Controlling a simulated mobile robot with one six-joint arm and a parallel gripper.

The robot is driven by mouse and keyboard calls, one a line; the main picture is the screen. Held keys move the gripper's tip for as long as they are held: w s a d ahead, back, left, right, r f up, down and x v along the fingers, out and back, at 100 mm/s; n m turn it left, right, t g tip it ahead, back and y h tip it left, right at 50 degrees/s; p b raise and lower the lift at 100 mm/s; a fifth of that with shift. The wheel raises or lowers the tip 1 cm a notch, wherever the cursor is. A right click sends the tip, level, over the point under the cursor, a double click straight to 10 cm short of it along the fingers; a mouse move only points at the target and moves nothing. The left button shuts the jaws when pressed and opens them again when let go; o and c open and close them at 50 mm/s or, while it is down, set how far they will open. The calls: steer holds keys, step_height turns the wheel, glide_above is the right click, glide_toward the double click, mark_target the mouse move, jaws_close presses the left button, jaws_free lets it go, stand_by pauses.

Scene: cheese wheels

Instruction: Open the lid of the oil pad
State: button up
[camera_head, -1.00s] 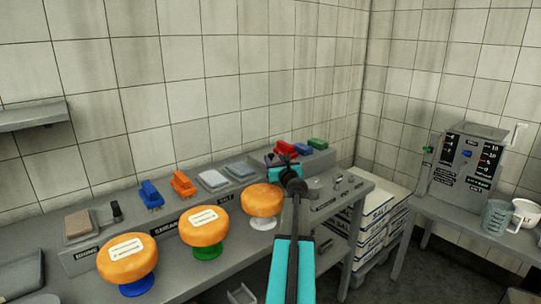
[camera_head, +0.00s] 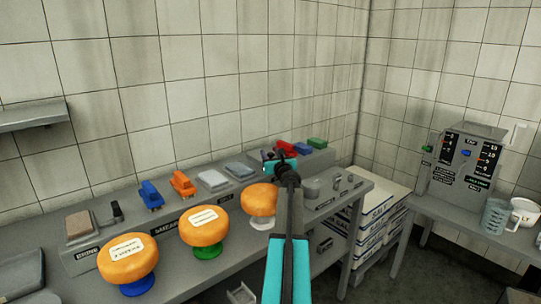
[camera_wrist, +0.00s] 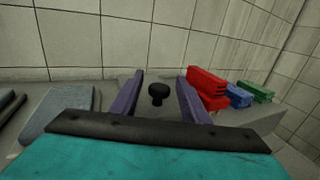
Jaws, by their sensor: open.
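In the wrist view a black round knob (camera_wrist: 158,92) stands up from a grey surface that looks like the lid of the oil pad (camera_wrist: 152,112). My gripper (camera_wrist: 159,77) is open, with one purple finger on each side of the knob. There is a gap between the knob and each finger, and nothing is held. In the head view my gripper (camera_head: 278,163) is at the raised back shelf, and my arm hides most of the pad there. I cannot tell whether the lid sits fully closed.
Red (camera_head: 286,147), blue (camera_head: 302,148) and green (camera_head: 317,143) blocks stand right of my gripper. Grey flat pads (camera_head: 212,180) lie to its left. Three orange cheese wheels (camera_head: 204,226) on coloured stands line the front. The wall (camera_head: 300,80) is close behind.

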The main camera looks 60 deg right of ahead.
steer(key=shift+c, duration=0.3)
jaws_close()
